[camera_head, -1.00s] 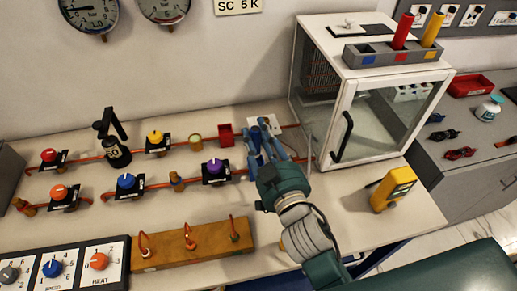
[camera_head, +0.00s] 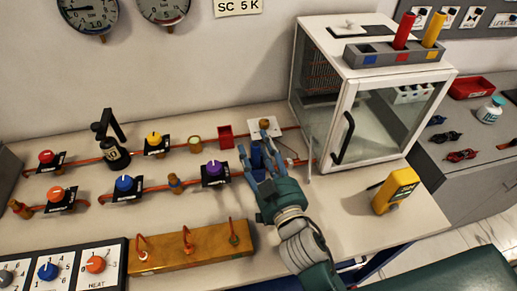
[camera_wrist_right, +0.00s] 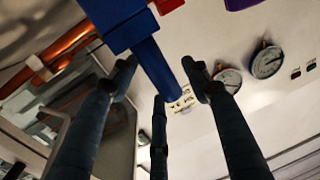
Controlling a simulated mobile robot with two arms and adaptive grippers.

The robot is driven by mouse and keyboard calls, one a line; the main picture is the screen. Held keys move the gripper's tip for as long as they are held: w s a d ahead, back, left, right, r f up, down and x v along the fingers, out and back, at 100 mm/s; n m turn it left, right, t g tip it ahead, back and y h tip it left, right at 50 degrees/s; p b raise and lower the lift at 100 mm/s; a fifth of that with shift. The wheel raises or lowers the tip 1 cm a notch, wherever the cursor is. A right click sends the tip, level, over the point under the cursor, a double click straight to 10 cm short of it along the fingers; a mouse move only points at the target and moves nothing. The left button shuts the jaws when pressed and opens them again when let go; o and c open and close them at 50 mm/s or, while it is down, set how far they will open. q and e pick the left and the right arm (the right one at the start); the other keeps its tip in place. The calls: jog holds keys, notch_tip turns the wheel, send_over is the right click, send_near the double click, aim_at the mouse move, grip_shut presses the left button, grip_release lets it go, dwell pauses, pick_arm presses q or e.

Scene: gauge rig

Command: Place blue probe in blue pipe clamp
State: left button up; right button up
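My right gripper (camera_head: 258,152) is at the back of the bench, in front of the white plate on the wall side. Its fingers are spread apart. A dark blue piece (camera_head: 257,155) shows between them. In the right wrist view, a blue block (camera_wrist_right: 115,22) with a blue bar (camera_wrist_right: 160,65) reaches in between the spread fingertips (camera_wrist_right: 163,82), with no clear grip on it. I cannot tell for sure where clamp ends and probe begins. The blue slot of the grey rack (camera_head: 368,48) on the cabinet is empty. My left gripper is not in view.
A red clamp (camera_head: 225,137) stands left of my gripper. Copper pipes with a purple-knob valve (camera_head: 214,172) run beside it. The white glass-door cabinet (camera_head: 385,120) is close on the right. A yellow meter (camera_head: 396,190) stands on the clear right bench area.

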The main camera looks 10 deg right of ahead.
jog(key=shift+r, duration=0.3)
jog(key=s+b, duration=0.2)
jog(key=s, duration=0.5)
jog(key=shift+s+d, duration=0.25)
jog(key=shift+d, duration=0.2)
jog(key=shift+f, duration=0.15)
